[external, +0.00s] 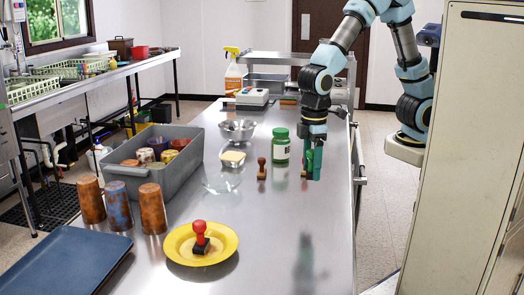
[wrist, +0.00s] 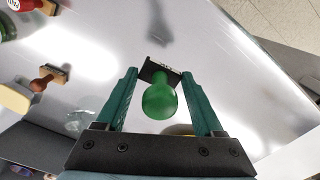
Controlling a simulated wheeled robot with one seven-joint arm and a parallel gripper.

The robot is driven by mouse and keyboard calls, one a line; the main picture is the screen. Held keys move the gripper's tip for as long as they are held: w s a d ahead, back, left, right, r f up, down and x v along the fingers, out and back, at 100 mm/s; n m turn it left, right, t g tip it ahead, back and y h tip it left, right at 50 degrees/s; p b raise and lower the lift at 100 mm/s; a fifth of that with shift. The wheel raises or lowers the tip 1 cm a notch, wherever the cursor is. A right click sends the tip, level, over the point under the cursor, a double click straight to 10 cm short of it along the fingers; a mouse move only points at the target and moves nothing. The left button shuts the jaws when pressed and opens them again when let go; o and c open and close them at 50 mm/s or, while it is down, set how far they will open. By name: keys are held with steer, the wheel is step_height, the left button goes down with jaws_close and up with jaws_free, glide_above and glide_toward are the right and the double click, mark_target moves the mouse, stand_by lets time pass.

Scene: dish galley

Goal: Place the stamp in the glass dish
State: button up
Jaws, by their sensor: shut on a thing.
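My gripper (external: 314,165) is shut on a green stamp with a round knob and dark base. The green stamp (wrist: 158,100) shows between the teal fingers in the wrist view; in the external view the fingers largely hide it. It appears held above the steel counter. The clear glass dish (external: 222,184) stands on the counter left of my gripper, in front of a bowl with a yellow block. It looks empty. A faint clear shape (wrist: 78,121) at left in the wrist view appears to be this dish.
A brown wooden stamp (external: 262,169) and a green bottle (external: 281,146) stand between the dish and my gripper. A red stamp (external: 201,238) sits on a yellow plate (external: 178,248). Several rusty cups and a grey bin (external: 190,172) are at left. The counter's right front is clear.

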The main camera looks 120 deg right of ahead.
steer(key=w+d+r+p, duration=0.2)
steer(key=w+d+p, duration=0.2)
steer(key=w+d, duration=0.55)
steer(key=m+p, duration=0.1)
steer(key=p, duration=0.2)
glide_toward(222, 176)
steer(key=w+a+r, duration=0.2)
steer(key=a+r, duration=0.1)
steer(key=a, duration=0.1)
steer(key=f+b, duration=0.3)
steer(key=f, duration=0.2)
steer(key=f+b, duration=0.4)
steer(key=f, duration=0.1)
steer(key=shift+w+a+f, duration=0.15)
steer(key=shift+a+f, duration=0.05)
steer(key=shift+f, duration=0.05)
steer(key=o, duration=1.4)
steer(key=shift+c, duration=0.2)
